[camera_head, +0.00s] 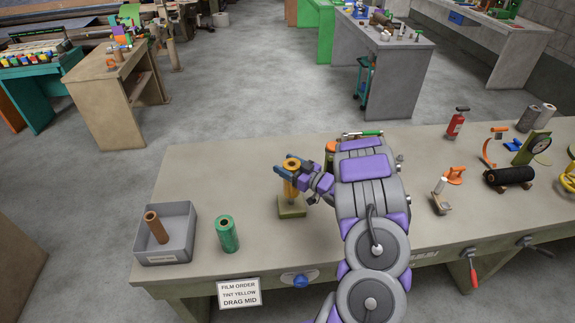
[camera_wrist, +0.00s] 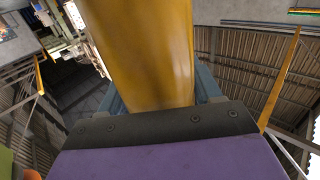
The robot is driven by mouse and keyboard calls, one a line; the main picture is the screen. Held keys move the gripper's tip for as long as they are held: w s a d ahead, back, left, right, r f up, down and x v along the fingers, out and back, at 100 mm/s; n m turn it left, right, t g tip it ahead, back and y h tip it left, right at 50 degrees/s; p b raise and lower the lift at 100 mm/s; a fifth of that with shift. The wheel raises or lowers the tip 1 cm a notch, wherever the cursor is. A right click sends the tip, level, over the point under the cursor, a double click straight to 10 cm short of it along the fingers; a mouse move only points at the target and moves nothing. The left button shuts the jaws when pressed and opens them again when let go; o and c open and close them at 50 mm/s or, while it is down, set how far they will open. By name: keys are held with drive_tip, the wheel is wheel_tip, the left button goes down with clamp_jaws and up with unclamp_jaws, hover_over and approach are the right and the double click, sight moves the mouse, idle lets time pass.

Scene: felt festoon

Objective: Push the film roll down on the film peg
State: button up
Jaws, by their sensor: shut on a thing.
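The yellow film roll (camera_head: 291,188) stands upright over the film peg's olive base (camera_head: 292,211) on the bench. My gripper (camera_head: 292,168) is shut around the upper part of the roll. In the wrist view the same yellow roll (camera_wrist: 150,50) fills the middle, between the blue fingers. The peg's post is hidden in the head view, and I cannot tell how far down the roll sits on it or whether it touches the base.
A green roll (camera_head: 227,234) stands left of the peg. Further left, a grey tray (camera_head: 176,252) holds a brown tube (camera_head: 156,227). A sign (camera_head: 240,292) at the front edge reads "FILM ORDER TINT YELLOW DRAG MID". A blue knob (camera_head: 300,281) sits nearby. The bench behind the green roll is clear.

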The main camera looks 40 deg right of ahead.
drive_tip(key=shift+f+b, duration=0.5)
drive_tip(key=shift+f, duration=1.15)
drive_tip(key=shift+f+b, duration=0.75)
drive_tip(key=shift+f, duration=0.45)
drive_tip(key=o, duration=1.6)
drive_tip(key=shift+s, duration=0.15)
drive_tip(key=s+d, duration=0.1)
drive_tip(key=s, duration=0.4)
drive_tip(key=s+d+p, duration=0.1)
drive_tip(key=s, duration=0.5)
drive_tip(key=s+d, duration=0.1)
drive_tip(key=s, duration=0.4)
drive_tip(key=shift+s+d+f, duration=0.1)
drive_tip(key=shift+s+d, duration=0.1)
drive_tip(key=shift+s, duration=0.2)
